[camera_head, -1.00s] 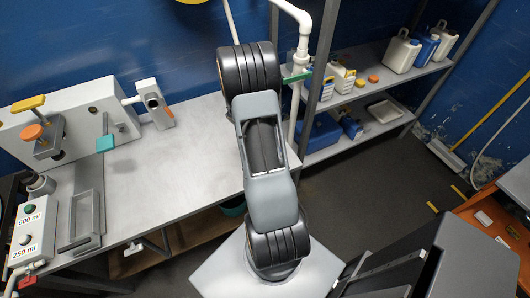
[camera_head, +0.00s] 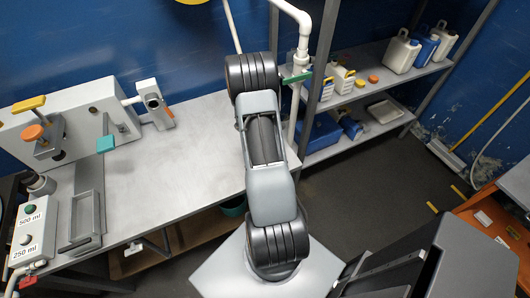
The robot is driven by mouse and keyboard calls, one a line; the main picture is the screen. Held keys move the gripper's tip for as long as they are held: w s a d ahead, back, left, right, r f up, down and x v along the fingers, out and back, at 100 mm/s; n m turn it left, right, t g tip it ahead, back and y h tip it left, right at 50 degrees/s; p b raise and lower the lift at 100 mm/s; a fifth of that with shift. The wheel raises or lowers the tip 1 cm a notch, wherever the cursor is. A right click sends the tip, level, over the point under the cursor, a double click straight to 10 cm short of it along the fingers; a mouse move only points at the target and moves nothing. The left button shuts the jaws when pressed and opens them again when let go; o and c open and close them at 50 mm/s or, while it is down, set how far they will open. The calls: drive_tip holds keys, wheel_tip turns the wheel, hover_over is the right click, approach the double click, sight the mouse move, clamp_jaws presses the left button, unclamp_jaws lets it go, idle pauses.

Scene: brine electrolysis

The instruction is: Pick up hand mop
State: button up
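No hand mop can be made out for certain. A long yellow-handled tool (camera_head: 493,112) leans at the right wall, with a pale flat head (camera_head: 446,156) near the floor; I cannot tell whether it is the mop. My grey and black arm rises through the middle of the view, over the right end of the grey workbench (camera_head: 180,180). My gripper does not show; its fingers and anything in them are out of sight.
The bench holds a clamp-like machine (camera_head: 85,118) and a control box (camera_head: 33,232) at left. A metal shelf (camera_head: 375,82) with bottles stands at right. A white pipe (camera_head: 304,40) runs behind my arm. The dark floor (camera_head: 390,180) at right is mostly clear.

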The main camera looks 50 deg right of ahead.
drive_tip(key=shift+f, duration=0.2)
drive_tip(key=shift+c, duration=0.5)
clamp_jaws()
